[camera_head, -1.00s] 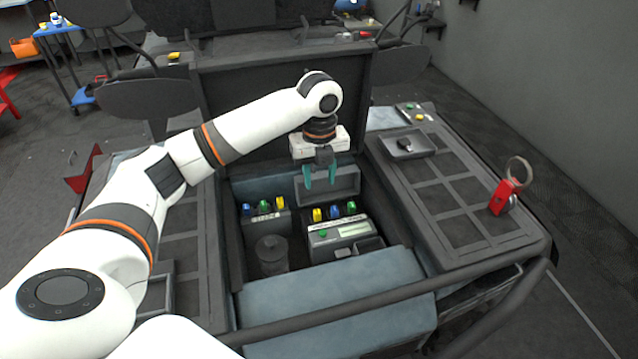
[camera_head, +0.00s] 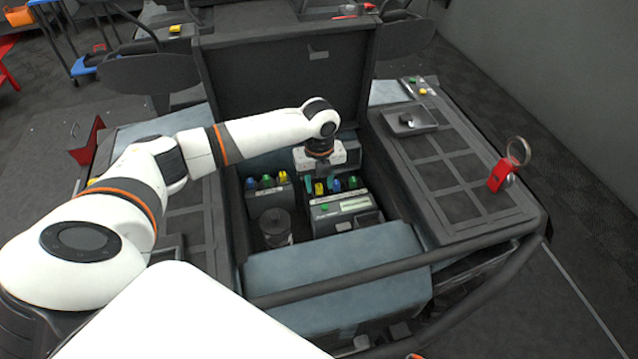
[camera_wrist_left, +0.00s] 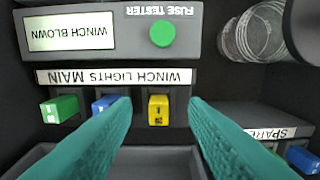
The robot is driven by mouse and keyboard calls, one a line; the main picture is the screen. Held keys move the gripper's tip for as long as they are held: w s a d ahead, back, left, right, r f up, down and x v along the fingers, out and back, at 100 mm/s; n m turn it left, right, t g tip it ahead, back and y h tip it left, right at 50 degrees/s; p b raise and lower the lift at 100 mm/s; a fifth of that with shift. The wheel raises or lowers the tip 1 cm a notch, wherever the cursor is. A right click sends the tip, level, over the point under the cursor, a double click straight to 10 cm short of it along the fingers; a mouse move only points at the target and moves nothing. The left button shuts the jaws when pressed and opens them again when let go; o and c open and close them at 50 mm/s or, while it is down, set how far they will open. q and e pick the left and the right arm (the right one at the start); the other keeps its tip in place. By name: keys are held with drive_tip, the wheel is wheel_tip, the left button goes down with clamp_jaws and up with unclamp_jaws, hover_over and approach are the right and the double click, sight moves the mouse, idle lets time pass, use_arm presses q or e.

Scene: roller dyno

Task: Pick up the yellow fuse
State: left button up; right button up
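The yellow fuse (camera_head: 319,189) stands in the row labelled winch, lights and main, inside the open bay. In the left wrist view the yellow fuse (camera_wrist_left: 158,110) shows between my teal fingers, with gaps on both sides. My left gripper (camera_head: 320,183) is open and points down at the row. It also shows in the left wrist view (camera_wrist_left: 160,104), its left finger partly covering the blue fuse (camera_wrist_left: 104,104). A green fuse (camera_wrist_left: 60,109) is further left there. My right gripper is not in view.
The fuse tester (camera_wrist_left: 110,35) has a green button and a display reading winch blown. A spare row with another yellow fuse (camera_head: 282,177) is to the left in the head view. A dark cylinder (camera_head: 273,224) stands in the bay. The raised lid (camera_head: 285,80) is behind.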

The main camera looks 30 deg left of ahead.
use_arm(q)
drive_tip(key=shift+f, duration=0.55)
clamp_jaws()
